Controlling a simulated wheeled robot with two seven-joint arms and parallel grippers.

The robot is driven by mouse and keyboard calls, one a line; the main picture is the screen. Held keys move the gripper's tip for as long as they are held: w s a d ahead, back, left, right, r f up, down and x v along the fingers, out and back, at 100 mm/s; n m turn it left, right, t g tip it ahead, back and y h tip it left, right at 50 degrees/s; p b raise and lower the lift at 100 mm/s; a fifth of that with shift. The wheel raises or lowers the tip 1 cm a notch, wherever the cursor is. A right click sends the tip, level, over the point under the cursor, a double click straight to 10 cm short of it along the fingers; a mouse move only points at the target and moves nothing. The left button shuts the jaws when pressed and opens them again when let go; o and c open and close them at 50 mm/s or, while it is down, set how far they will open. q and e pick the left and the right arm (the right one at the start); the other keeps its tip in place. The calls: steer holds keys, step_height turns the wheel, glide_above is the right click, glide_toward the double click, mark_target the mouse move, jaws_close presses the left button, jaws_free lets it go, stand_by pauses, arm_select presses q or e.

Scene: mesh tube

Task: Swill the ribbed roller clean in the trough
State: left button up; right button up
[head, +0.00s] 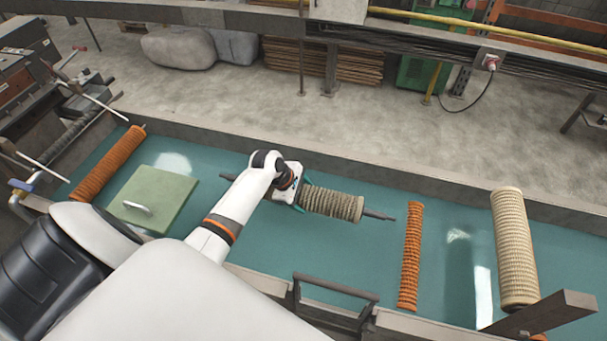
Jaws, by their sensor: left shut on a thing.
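A beige ribbed roller (333,204) with a dark pointed shaft end lies roughly level over the teal floor of the long trough (450,210). My left gripper (298,199) is shut on its left end, and the arm hides part of that end. The teal surface has bright glints, like water. I cannot tell whether the roller touches it or hangs just above it. My right gripper does not show.
An orange ribbed roller (108,164) and a green plate with a handle (154,199) are at the left. Another orange roller (411,255) and a larger beige roller (515,247) are at the right. A dark metal bracket (335,295) stands at the near edge.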

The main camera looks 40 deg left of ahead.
arm_select(q)
steer(key=shift+r, duration=5.25)
